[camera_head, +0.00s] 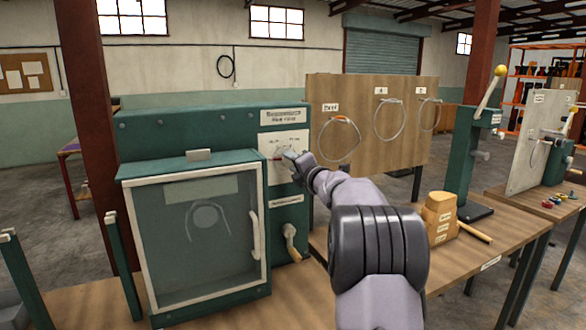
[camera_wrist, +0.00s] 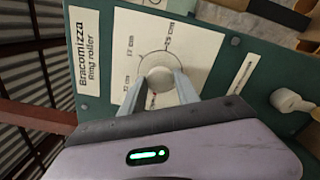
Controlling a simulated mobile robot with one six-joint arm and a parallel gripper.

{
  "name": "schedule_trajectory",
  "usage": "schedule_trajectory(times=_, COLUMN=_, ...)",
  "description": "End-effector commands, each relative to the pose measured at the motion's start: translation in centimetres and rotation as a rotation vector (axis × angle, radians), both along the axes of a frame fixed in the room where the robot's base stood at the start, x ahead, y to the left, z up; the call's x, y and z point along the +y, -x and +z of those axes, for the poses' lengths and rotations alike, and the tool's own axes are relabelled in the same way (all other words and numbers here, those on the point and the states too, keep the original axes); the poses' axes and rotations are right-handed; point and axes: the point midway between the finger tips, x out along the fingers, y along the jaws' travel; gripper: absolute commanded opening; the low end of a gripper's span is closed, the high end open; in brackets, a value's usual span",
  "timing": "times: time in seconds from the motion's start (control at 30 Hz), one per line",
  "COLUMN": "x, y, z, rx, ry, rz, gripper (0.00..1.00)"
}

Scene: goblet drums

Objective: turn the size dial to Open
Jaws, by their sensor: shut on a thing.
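The size dial (camera_wrist: 157,72) is a pale round knob on a white plate (camera_wrist: 180,35) on the green ring roller (camera_head: 210,129). Small size labels in cm stand around it, partly too small to read. A small red mark shows between the fingers below the knob; which label it points to I cannot tell. My gripper (camera_wrist: 160,82) is shut on the knob, one finger on each side. In the head view my gripper (camera_head: 292,156) reaches the plate from the right and hides part of the dial. I cannot make out an Open label.
A glazed door (camera_head: 205,235) with a pale handle covers the roller's front left. A crank handle (camera_head: 291,240) sits below the dial. To the right stand a wooden board (camera_head: 357,100) with hanging rings, a wooden block (camera_head: 438,215) and a green lever tool (camera_head: 463,160).

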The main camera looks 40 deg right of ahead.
Motion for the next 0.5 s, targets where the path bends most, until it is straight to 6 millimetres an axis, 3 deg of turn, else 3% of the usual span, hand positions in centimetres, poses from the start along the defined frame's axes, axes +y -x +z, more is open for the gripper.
schedule_trajectory(times=0.5, x=0.02, y=-0.02, z=-0.04, rx=0.023, ry=0.091, rz=0.0, gripper=0.0)
